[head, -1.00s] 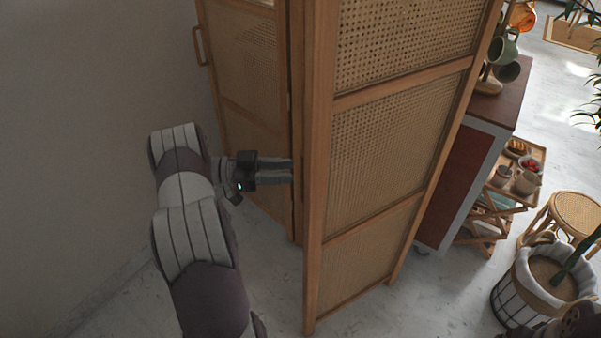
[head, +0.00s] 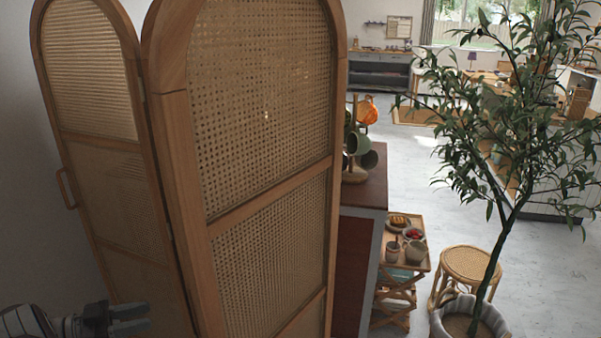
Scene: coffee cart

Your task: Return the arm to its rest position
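My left gripper (head: 132,319) shows at the bottom left of the head view, in front of the lower part of the folding screen's left panel. Its two dark fingers point right and look apart, with nothing seen between them. Most of my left arm is below the picture. My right gripper is not in view.
A folding wood-and-cane screen (head: 216,230) stands close in front, with a handle (head: 66,188) on its left panel. Behind it are a cart (head: 372,190) with a mug stand, a tray table (head: 417,261), a rattan stool (head: 468,264) and a potted tree (head: 500,235). Open floor lies at right.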

